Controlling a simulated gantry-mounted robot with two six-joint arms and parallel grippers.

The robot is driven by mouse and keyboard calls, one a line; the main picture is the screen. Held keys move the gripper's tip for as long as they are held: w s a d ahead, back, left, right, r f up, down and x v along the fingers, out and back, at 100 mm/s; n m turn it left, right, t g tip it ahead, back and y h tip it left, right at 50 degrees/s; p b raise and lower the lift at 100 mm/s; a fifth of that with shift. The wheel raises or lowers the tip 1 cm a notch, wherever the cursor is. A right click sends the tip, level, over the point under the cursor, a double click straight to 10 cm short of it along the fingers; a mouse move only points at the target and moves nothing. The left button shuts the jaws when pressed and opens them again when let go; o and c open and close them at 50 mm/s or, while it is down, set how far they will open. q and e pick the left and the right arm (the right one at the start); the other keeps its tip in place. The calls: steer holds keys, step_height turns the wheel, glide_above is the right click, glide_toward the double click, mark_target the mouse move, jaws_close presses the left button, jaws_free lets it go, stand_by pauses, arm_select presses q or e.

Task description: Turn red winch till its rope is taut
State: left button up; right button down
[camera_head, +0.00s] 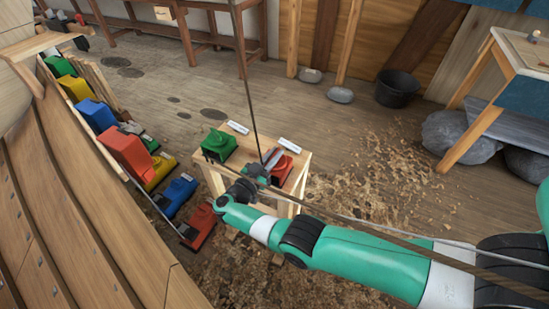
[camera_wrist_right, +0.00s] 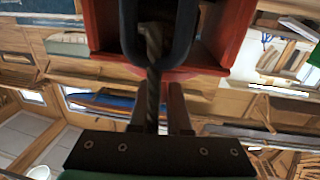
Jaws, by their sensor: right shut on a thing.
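The red winch (camera_head: 285,167) sits on the right part of a small wooden stand's top. My right gripper (camera_head: 260,168) is at its left side in the head view and covers part of it. In the right wrist view the winch's red housing (camera_wrist_right: 104,24) frames a dark loop-shaped handle (camera_wrist_right: 187,30), and my right fingers (camera_wrist_right: 163,100) are shut at the handle; the exact contact is partly hidden. A dark rope (camera_head: 246,75) runs straight from above down to the gripper and winch. Its twisted strand (camera_wrist_right: 153,90) also shows through the loop. My left gripper is not in view.
A green winch (camera_head: 218,145) stands on the same stand (camera_head: 240,170), left of the red one, with white labels behind. Several coloured blocks line the hull at left. A black bucket (camera_head: 397,88) and a bench at right stand apart. Shavings cover the floor.

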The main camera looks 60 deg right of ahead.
steer(key=c, duration=0.9)
jaws_free()
steer(key=a, duration=0.3)
steer(key=w+a+b, duration=0.1)
steer(key=a, duration=0.3)
steer(key=a+b, duration=0.1)
steer(key=a, duration=0.3)
steer(key=shift+w+a, duration=0.2)
steer(key=shift+w, duration=0.15)
